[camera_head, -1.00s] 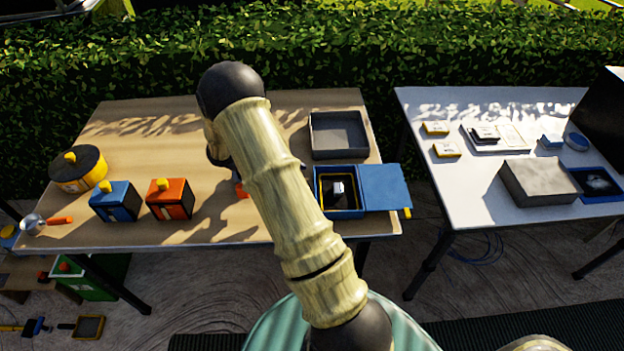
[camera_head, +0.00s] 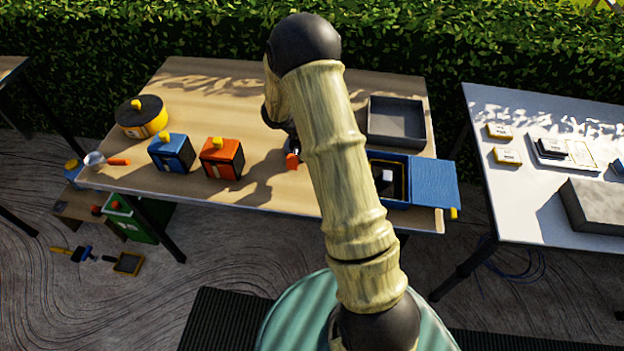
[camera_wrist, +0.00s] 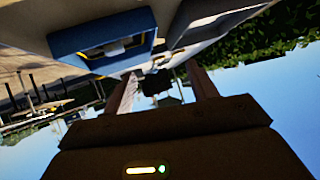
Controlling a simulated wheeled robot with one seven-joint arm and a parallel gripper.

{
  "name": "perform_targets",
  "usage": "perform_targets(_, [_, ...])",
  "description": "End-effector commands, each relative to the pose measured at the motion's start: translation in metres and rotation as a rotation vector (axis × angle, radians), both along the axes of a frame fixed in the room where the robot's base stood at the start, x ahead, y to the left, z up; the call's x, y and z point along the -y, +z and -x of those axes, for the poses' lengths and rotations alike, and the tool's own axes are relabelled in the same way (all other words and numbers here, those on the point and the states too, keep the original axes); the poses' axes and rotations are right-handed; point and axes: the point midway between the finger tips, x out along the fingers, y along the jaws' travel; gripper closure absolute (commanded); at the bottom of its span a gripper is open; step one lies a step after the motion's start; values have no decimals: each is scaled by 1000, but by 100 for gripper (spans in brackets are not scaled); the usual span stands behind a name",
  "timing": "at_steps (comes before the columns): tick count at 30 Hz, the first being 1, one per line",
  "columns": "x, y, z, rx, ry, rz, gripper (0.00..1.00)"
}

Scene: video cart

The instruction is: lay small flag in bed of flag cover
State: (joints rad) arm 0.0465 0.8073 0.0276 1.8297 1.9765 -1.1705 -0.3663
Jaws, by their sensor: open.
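I cannot make out for certain which thing is the small flag or the flag cover. A blue open case (camera_head: 391,204), its blue lid (camera_head: 435,183) folded out to the right, sits at the table's front right. A small black and white thing (camera_head: 385,180) lies in its dark inside. The wrist view shows a blue frame (camera_wrist: 75,42), likely this case, at the upper left with a pale thing inside. My gripper (camera_wrist: 163,74) is open, its two fingers apart with nothing visible held between them.
A grey open tray (camera_head: 397,143) stands behind the case. Blue (camera_head: 170,154) and orange (camera_head: 221,159) boxes and a round yellow container (camera_head: 142,118) stand on the left. A white table (camera_head: 520,215) on the right bears a grey block (camera_head: 598,208). The wooden table's middle back is clear.

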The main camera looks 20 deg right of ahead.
Motion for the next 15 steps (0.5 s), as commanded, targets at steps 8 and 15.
perform_targets(8, [-29,52,-60,168,559,-91,42])
perform_targets(15, [-97,80,-61,146,1030,-235,42])
